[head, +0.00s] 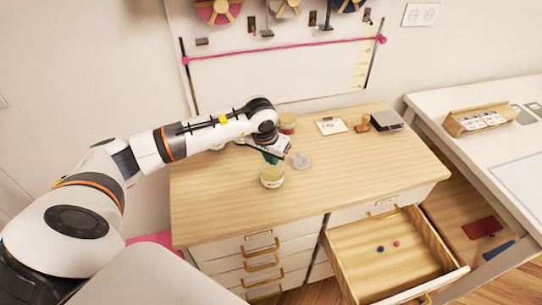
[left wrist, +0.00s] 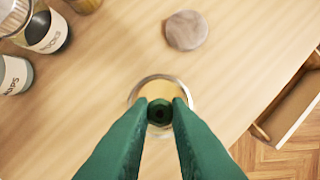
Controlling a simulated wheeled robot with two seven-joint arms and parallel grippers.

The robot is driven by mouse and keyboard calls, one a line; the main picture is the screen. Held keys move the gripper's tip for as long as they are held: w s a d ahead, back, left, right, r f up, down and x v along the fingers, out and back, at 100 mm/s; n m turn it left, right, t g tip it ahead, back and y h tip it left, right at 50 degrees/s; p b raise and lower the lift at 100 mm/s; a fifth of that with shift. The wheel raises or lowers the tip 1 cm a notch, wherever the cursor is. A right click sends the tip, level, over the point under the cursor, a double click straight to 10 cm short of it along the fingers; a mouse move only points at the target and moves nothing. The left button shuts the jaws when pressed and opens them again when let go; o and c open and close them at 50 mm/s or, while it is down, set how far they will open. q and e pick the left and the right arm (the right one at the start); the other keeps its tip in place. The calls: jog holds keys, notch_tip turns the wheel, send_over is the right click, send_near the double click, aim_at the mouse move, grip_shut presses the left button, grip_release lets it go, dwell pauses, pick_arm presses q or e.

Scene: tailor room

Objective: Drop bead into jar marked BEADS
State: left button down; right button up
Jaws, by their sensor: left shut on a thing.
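My left gripper (head: 274,157) is over an open glass jar (head: 272,178) on the wooden dresser top. In the left wrist view its green fingers (left wrist: 160,112) are shut on a small dark green bead (left wrist: 159,113). The bead appears over the mouth of the jar (left wrist: 140,92), which shows as a round rim with a pale yellowish inside. How high the bead is above the rim cannot be told. The jar's marking is not readable. A round lid (left wrist: 186,30) lies flat beside the jar, also seen in the head view (head: 301,161). My right gripper is not in view.
Labelled jars (left wrist: 48,35) stand close by at the left of the wrist view. An open drawer (head: 345,262) holds a blue bead (head: 380,249) and a pink bead (head: 396,244). A card (head: 331,126), stamp (head: 363,124) and dark box (head: 387,121) sit at the back right.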

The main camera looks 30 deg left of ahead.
pick_arm(q)
jog(key=c, duration=1.3)
grip_release()
jog(key=shift+r, duration=0.5)
jog(key=b+v, duration=0.2)
jog(key=v, duration=0.9)
jog(key=shift+s+b, duration=0.2)
jog(key=shift+b, duration=0.1)
